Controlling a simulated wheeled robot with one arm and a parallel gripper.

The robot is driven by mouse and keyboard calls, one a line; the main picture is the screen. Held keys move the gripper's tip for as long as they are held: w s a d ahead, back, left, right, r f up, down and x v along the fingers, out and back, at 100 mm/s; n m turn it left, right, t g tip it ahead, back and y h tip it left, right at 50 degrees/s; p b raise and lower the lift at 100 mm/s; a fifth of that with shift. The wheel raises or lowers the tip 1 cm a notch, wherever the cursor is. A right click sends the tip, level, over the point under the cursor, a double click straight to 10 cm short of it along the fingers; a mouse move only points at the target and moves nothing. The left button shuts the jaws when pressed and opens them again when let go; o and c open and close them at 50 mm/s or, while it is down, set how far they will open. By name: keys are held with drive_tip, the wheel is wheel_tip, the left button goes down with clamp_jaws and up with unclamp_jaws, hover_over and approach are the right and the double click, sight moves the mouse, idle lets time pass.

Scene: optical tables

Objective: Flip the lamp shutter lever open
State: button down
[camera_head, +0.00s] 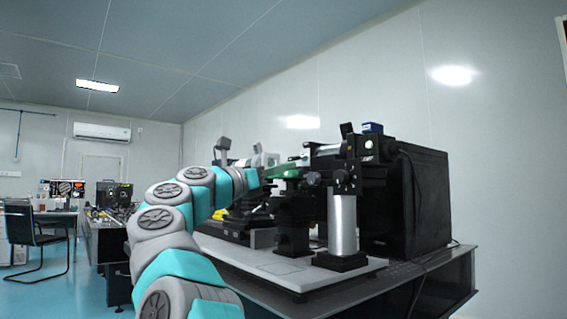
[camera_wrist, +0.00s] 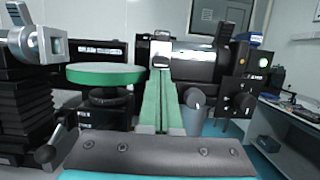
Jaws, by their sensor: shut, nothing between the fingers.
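The lamp assembly is a black horizontal cylinder (camera_wrist: 198,66) joined to a black box (camera_wrist: 240,78) with knobs. A dark tilted tab (camera_wrist: 225,34), which looks like the shutter lever, stands up on top between them. It also shows as a black tab (camera_head: 347,130) in the head view. I cannot tell its exact setting. My gripper (camera_wrist: 160,72) has its green fingers together and empty. They point toward the cylinder's left end, left of and below the tab. In the head view my gripper (camera_head: 300,168) is close to the lamp assembly; contact is unclear.
A dark stage with a silver part (camera_wrist: 52,45) stands further left. A blue block (camera_head: 372,128) sits on the lamp box. A large black cabinet (camera_head: 425,195) is behind, and a silver post (camera_head: 343,225) stands in front.

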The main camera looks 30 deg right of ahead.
drive_tip(key=shift+a+r+y+p, duration=0.25)
drive_tip(key=shift+r+y+p, duration=0.3)
drive_tip(key=shift+y+p, duration=0.75)
